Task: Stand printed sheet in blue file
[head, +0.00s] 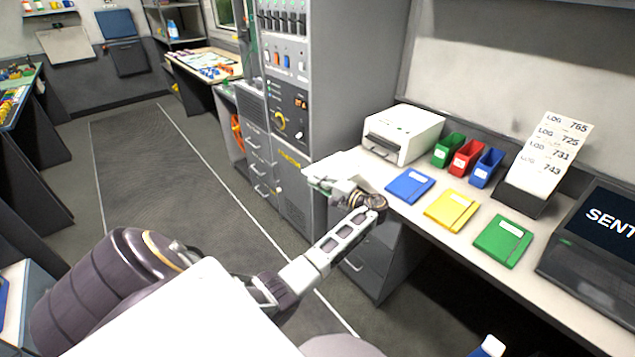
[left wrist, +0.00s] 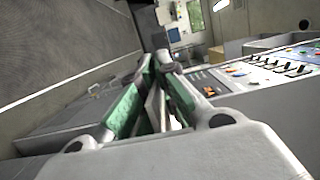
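The blue file (head: 487,168) is a small open-topped upright holder with a white label, at the right of a row on the desk. My left gripper (head: 318,182) is at the desk's left end, left of and apart from the printer and file. In the left wrist view its green-padded fingers (left wrist: 155,75) lie close together, with a thin pale strip between them that I cannot identify. My right gripper is not in view.
Green (head: 448,150) and red (head: 466,158) holders stand beside the blue one. Flat blue (head: 410,185), yellow (head: 452,210) and green (head: 503,241) folders lie in front. A stand holds LOG cards (head: 548,150). A dark screen (head: 605,225) is at right. A tall rack (head: 295,90) rises behind my gripper.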

